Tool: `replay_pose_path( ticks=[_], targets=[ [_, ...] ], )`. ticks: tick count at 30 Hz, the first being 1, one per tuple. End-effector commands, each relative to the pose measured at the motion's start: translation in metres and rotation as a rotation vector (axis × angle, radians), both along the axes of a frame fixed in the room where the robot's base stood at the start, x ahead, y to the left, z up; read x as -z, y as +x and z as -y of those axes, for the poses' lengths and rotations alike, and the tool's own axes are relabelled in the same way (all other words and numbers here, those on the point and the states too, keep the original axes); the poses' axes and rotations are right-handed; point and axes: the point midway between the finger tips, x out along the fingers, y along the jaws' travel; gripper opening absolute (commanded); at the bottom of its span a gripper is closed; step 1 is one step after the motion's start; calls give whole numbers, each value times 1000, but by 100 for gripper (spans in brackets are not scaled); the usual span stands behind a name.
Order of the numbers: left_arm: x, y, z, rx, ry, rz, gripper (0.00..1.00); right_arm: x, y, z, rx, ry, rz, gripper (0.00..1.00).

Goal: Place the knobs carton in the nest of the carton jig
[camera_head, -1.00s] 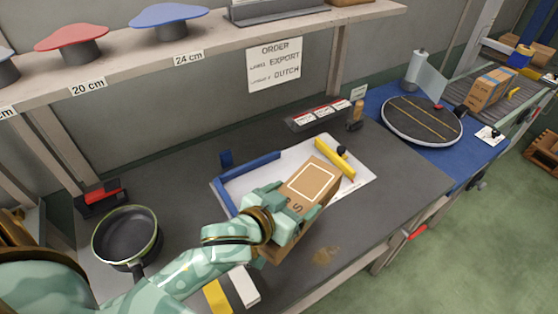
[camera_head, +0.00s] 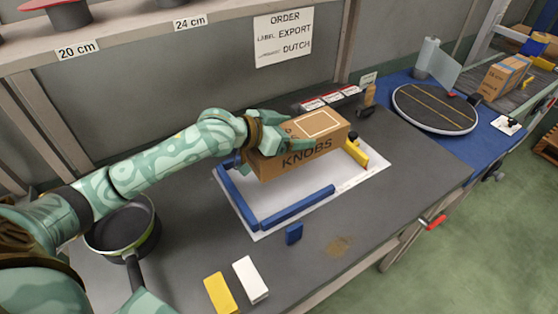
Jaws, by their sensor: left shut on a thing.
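The knobs carton (camera_head: 313,152) is a brown box with KNOBS on its near side and a white-outlined label area on top. My left gripper (camera_head: 290,134) is shut on its left part. The carton is over the back of the carton jig (camera_head: 285,220), a white board with blue fences (camera_head: 297,206) at the left and front and a yellow piece (camera_head: 355,153) at the right. The carton looks raised above the board, but its underside is hidden. Its right end is close to the yellow piece; I cannot tell whether they touch. My right gripper is not in view.
A frying pan (camera_head: 122,228) stands at the left under my left arm. A small blue block (camera_head: 294,233), a white block (camera_head: 250,279) and a yellow block (camera_head: 221,293) lie in front of the jig. A round turntable (camera_head: 435,107) is at the right.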

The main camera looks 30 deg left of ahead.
Motion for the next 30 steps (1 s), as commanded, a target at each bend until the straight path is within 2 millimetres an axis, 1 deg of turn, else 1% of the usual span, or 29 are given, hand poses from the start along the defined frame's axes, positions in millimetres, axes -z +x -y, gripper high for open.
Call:
replay_pose_path(
  ticks=[1,3,6,11,13,15,17,19,25,30],
  targets=[
    [20,-5,-7,0,2,-9,52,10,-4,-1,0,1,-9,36],
    [30,-9,-16,0,0,-8,52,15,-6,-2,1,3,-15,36],
    [38,-14,-23,1,0,-5,52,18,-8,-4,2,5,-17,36],
    [45,-17,-29,1,-2,-2,52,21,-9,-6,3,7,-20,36],
    [54,-20,-34,1,-2,-4,52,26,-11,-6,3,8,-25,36],
    [70,-19,-32,1,-3,-6,52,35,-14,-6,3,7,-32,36],
    [79,-19,-33,0,-4,-6,52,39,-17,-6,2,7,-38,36],
    [82,-19,-33,1,-2,-2,52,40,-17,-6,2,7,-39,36],
    [78,-19,-33,1,-1,1,52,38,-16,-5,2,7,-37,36],
    [82,-19,-33,1,-2,0,52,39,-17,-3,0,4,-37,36]
  ],
)
